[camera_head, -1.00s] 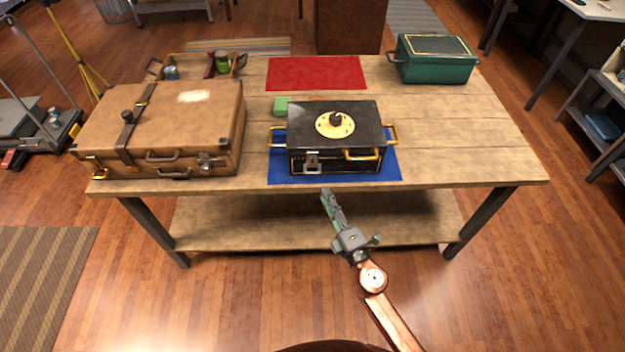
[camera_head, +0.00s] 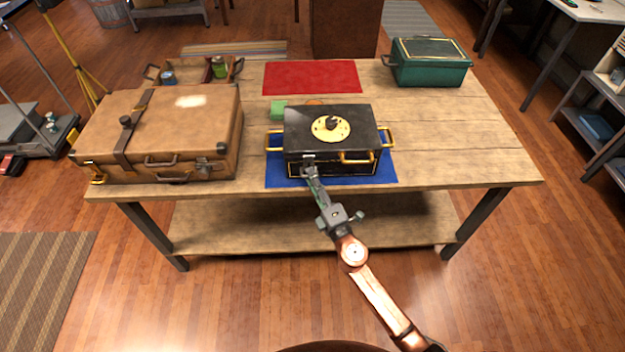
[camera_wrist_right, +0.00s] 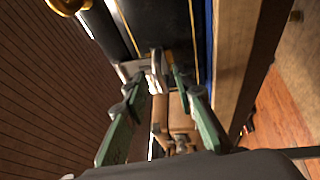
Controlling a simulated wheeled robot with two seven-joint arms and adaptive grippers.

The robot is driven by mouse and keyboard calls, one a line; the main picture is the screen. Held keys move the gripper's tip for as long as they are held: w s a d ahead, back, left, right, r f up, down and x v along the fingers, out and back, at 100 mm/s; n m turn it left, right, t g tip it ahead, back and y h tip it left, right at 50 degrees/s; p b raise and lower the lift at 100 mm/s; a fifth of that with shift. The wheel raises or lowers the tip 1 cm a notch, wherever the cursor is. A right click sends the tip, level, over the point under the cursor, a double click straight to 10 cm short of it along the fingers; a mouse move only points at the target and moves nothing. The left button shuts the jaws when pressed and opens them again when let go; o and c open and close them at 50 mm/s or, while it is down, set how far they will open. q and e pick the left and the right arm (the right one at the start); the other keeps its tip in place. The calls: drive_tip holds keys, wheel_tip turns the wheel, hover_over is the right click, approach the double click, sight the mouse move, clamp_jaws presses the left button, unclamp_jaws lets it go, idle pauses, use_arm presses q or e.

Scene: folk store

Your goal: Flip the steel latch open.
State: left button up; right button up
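The black box (camera_head: 355,145) with gold trim, gold handles and a round gold dial on its lid stands on the blue mat (camera_head: 390,178), lid shut. Its steel latch (camera_head: 309,158) is at the left of the front face, mostly hidden by my gripper in the head view. My right gripper (camera_head: 312,172) is at this latch. In the right wrist view the green fingers (camera_wrist_right: 158,78) are apart, one on each side of the steel latch (camera_wrist_right: 154,70), with gaps showing. I cannot tell whether either finger touches it. My left gripper is not in view.
A brown suitcase (camera_head: 165,125) stands close to the left of the box. A red mat (camera_head: 312,77), a green case (camera_head: 430,62) and an open tray (camera_head: 192,72) are farther back. The table (camera_head: 455,125) is clear to the right.

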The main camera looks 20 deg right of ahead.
clamp_jaws()
idle(0.6)
